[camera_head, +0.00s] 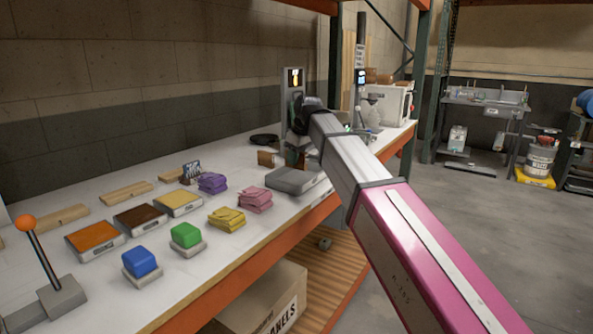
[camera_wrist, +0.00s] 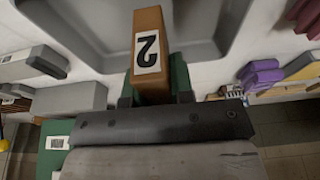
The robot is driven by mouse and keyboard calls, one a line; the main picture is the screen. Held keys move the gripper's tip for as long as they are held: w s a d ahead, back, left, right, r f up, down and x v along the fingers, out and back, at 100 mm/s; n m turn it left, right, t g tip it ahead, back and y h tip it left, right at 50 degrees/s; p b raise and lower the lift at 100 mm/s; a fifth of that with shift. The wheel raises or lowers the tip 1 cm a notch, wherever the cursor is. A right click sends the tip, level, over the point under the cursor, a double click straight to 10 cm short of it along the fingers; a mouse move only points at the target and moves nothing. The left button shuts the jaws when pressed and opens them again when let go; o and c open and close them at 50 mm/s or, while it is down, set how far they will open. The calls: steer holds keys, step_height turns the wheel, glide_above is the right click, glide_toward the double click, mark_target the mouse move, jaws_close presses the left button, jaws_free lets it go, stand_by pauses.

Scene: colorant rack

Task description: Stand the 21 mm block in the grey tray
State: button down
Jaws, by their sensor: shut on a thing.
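The block juts out from between the green fingers. The grey tray (camera_wrist: 85,25) lies beyond and around the block in the wrist view. I cannot tell whether the block touches it. In the head view the grey tray (camera_head: 290,181) sits on the bench near its front edge, and my gripper (camera_head: 297,155) is at its far side, partly hidden by my arm. A brown piece (camera_head: 265,158) shows beside the gripper.
Pink (camera_head: 255,199) and purple (camera_head: 212,183) folded stacks lie left of the tray. Nearer are a green block (camera_head: 186,235), a blue block (camera_head: 141,261) and an orange-knobbed lever (camera_head: 50,280). A black disc (camera_head: 264,140) lies behind the tray. A white machine (camera_head: 388,107) stands farther right.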

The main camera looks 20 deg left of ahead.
steer(key=shift+w+f, duration=0.4)
steer(key=shift+w, duration=0.2)
steer(key=shift+f, duration=1.95)
steer(key=shift+f, duration=0.15)
steer(key=c, duration=1)
jaws_free()
steer(key=v, duration=1.2)
steer(key=shift+s, duration=0.1)
